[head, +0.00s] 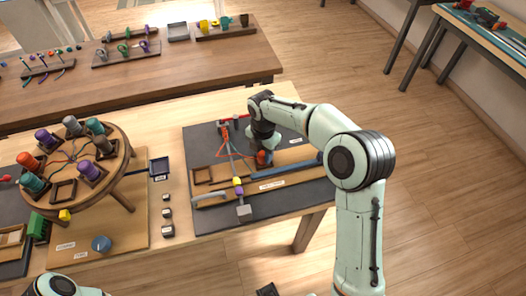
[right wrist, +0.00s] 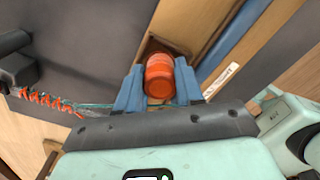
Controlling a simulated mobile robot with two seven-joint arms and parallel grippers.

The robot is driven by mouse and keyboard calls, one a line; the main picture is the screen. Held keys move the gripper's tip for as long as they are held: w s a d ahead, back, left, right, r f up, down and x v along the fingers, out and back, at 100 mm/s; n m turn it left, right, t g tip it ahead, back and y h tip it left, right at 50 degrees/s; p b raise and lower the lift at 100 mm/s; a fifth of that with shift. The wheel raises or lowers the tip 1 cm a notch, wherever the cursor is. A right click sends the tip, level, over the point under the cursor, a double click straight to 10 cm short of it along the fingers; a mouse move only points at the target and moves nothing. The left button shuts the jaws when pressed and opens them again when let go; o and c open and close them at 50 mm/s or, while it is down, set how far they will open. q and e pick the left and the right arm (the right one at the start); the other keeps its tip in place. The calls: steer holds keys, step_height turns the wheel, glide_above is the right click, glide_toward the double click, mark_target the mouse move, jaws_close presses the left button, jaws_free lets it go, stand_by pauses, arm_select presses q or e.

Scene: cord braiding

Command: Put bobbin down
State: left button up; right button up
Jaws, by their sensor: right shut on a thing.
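My right gripper (right wrist: 158,88) is shut on an orange bobbin (right wrist: 159,75), with a blue finger on each side of it. The bobbin's far end is over or in a square wooden holder (right wrist: 152,46); I cannot tell if it touches the bottom. In the head view the orange bobbin (head: 263,158) shows under my right gripper (head: 263,149), above the dark mat (head: 265,208) on the right of the table. An orange and teal cord (right wrist: 50,99) lies to the left in the right wrist view. My left gripper is out of view.
A round braiding stand (head: 122,172) with several coloured bobbins stands at the left. A blue bar (head: 285,170) lies close to my right gripper, and a grey-handled tool (head: 212,199) lies on the mat. A second table (head: 170,75) with racks stands behind.

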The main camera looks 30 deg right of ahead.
mark_target(263, 152)
steer(key=o, duration=1.1)
steer(key=shift+f, duration=0.1)
steer(key=shift+o, duration=0.2)
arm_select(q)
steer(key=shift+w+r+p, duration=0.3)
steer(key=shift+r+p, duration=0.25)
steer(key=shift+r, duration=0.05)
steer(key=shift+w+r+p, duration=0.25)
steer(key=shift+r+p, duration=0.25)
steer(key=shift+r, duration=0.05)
arm_select(e)
step_height(263, 152, up, 13)
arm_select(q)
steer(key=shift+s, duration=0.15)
arm_select(e)
steer(key=shift+s+f, duration=0.1)
steer(key=shift+f, duration=0.05)
